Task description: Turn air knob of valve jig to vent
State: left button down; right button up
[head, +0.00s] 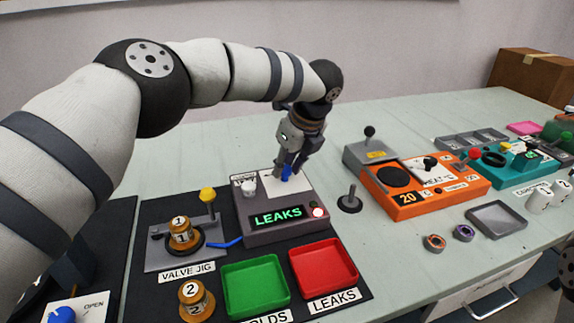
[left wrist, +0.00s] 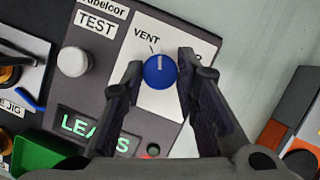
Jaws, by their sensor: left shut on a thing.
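The blue air knob (left wrist: 159,72) sits on a white panel of the grey box, below and right of the word VENT (left wrist: 147,36). Its white pointer line points nearly straight up in the left wrist view, slightly clockwise of the VENT tick. My left gripper (head: 287,172) reaches down over this box and is shut on the knob, with a finger on each side (left wrist: 161,78). The box's display (head: 278,216) reads LEAKS in green. The valve jig (head: 185,255) stands left of the box, with a brass part marked 1 (head: 181,234) on it.
A white TEST button (left wrist: 74,61) is on the same box. A green tray (head: 254,287) and a red tray (head: 324,268) lie in front. A black joystick (head: 349,200) and an orange device (head: 420,190) stand to the right. A yellow-topped lever (head: 208,196) rises at the jig.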

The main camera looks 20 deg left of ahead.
pick_arm(q)
jog(key=n, duration=0.1)
jog(key=n+g+b, duration=0.1)
jog(key=n, duration=0.1)
jog(key=shift+d+f+b, duration=0.1)
jog(key=shift+f+b, duration=0.2)
jog(key=shift+f, duration=0.1)
jog(key=shift+r+n+g+y+b, duration=0.25)
jog(key=shift+n+g+b, duration=0.2)
jog(key=shift+n, duration=0.25)
pick_arm(e)
jog(key=shift+g, duration=0.6)
jog(key=shift+s+f, duration=1.6)
jog(key=shift+f, duration=0.1)
pick_arm(q)
jog(key=c, duration=1.3)
grip_release()
jog(key=shift+w, duration=0.1)
jog(key=shift+r, duration=0.1)
